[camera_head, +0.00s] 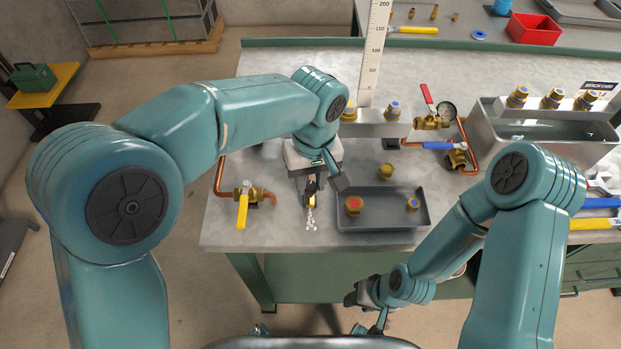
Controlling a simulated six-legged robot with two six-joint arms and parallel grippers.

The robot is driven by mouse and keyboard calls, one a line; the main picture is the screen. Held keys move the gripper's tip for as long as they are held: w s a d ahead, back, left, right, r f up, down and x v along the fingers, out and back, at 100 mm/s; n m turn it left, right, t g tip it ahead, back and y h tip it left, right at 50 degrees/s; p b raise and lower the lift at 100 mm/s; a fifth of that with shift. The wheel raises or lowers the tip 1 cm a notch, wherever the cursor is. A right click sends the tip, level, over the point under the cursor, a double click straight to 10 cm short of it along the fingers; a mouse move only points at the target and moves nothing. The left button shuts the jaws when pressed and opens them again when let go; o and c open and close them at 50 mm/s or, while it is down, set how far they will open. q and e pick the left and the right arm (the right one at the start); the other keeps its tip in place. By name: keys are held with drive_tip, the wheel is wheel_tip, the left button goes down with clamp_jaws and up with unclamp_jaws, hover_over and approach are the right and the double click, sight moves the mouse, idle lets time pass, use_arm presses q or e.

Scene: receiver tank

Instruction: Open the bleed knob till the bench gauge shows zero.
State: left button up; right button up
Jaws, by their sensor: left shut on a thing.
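My left gripper (311,181) reaches down over the front of the bench and is shut on the bleed knob, which its fingers mostly hide. A small brass fitting (310,197) shows just below the fingers. Small white puffs or drops (311,220) show in front of it.
A grey tray (385,222) with brass fittings stands right of my left gripper. A yellow-handled valve (243,205) is on its left. A blue-handled valve (447,147) and copper pipe stand at the right. A metal trough (545,143) lies farther right.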

sight(314, 184)
use_arm(q)
drive_tip(key=shift+w+r+n, duration=0.1)
drive_tip(key=shift+r+n, duration=0.05)
drive_tip(key=shift+n, duration=0.75)
drive_tip(key=o, duration=1.1)
drive_tip(key=shift+c, duration=0.2)
wheel_tip(314, 184, up, 16)
drive_tip(key=p, duration=0.2)
drive_tip(key=shift+d+r, duration=0.15)
drive_tip(key=shift+d, duration=0.15)
